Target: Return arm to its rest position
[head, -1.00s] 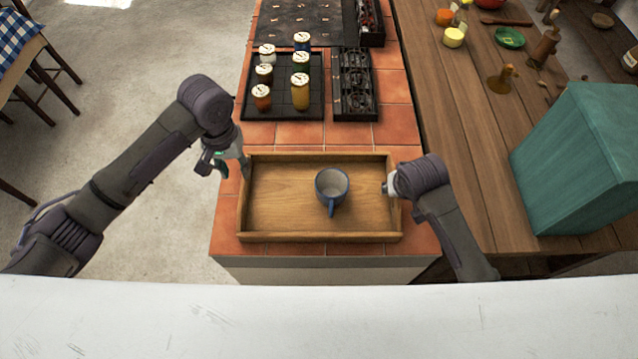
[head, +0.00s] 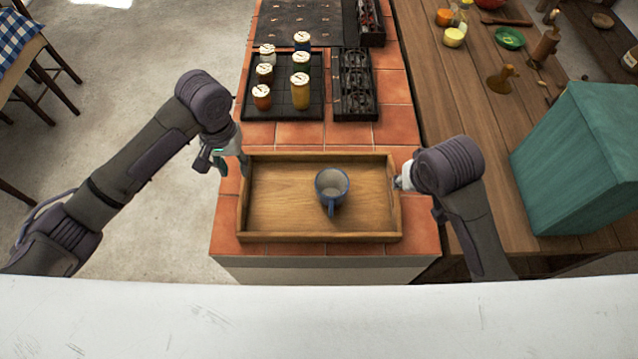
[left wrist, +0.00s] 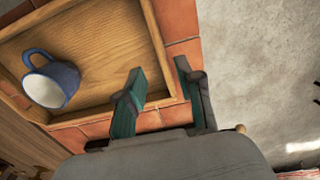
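My left gripper (head: 222,160) hangs at the left side of the wooden tray, above the counter's left edge. In the left wrist view its two green-grey fingers (left wrist: 160,88) stand apart with nothing between them; the tray's rim lies beyond them. My right arm reaches in from the lower right, and its gripper (head: 402,183) is at the tray's right end, mostly hidden behind its own wrist. Its fingers do not show clearly. A blue mug (head: 331,190) stands upright in the tray; it also shows in the left wrist view (left wrist: 52,84).
The wooden tray (head: 320,237) sits on the tiled counter (head: 300,133). Behind it are several jars on a dark rack (head: 284,113) and a black spice box (head: 355,90). A teal box (head: 575,160) stands on the wooden table at right.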

